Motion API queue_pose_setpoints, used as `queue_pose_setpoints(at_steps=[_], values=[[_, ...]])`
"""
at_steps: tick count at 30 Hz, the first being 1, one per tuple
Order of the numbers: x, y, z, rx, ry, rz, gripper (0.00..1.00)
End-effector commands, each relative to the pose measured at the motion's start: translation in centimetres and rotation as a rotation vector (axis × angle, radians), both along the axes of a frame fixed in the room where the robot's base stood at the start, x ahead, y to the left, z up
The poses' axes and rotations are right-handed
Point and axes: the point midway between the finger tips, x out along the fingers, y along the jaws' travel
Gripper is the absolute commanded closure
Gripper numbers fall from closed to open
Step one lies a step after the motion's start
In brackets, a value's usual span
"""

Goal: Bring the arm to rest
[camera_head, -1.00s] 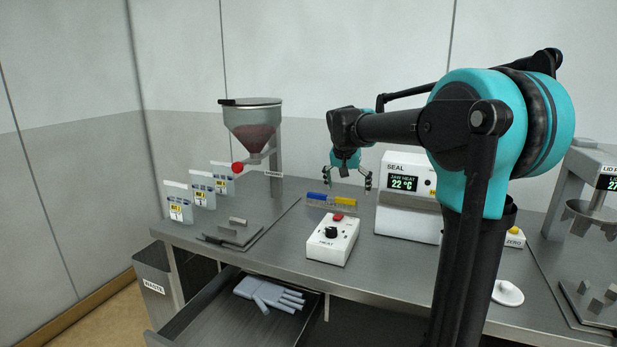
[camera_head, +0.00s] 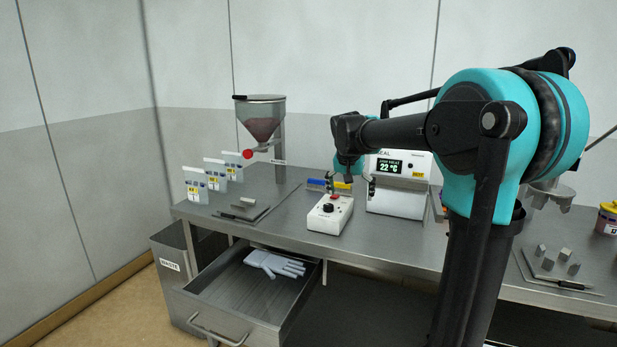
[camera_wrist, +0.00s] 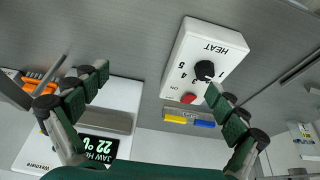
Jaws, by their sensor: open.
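My gripper (camera_head: 352,186) hangs above the bench, near the white heat box and in front of the sealer. In the wrist view my gripper (camera_wrist: 158,92) shows its two dark padded fingers wide apart with nothing between them. The heat box (camera_head: 328,216), with a black knob and a red button, lies below the fingers; it also shows in the wrist view (camera_wrist: 190,70). My arm reaches forward from the right and hides part of the bench.
The sealer (camera_head: 398,203) reads 22 °C. A hopper (camera_head: 264,122) and several pouches (camera_head: 195,186) stand at left. An open drawer (camera_head: 225,302) holds a glove (camera_head: 272,263); a waste bin (camera_head: 172,285) is beside it. Metal blocks (camera_head: 556,260) lie at right. Bare bench lies before the sealer.

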Motion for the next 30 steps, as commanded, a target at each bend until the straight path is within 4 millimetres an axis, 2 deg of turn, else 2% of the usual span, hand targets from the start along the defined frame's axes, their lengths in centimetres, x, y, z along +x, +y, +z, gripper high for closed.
queue_pose_setpoints(at_steps=[8, 14, 17, 24, 27, 30], values=[[-3.9, -1.5, -3.4, 0.003, 0.01, 0.05, 0.03], [-8.6, -3.0, -7.4, 0.005, 0.018, 0.113, 0.03], [-12.0, -3.8, -10.1, 0.006, 0.022, 0.154, 0.03], [-23.6, -5.4, -18.8, 0.01, 0.024, 0.287, 0.03], [-27.2, -5.6, -21.4, 0.01, 0.021, 0.328, 0.03], [-29.5, -5.6, -22.9, 0.008, 0.019, 0.356, 0.03]])
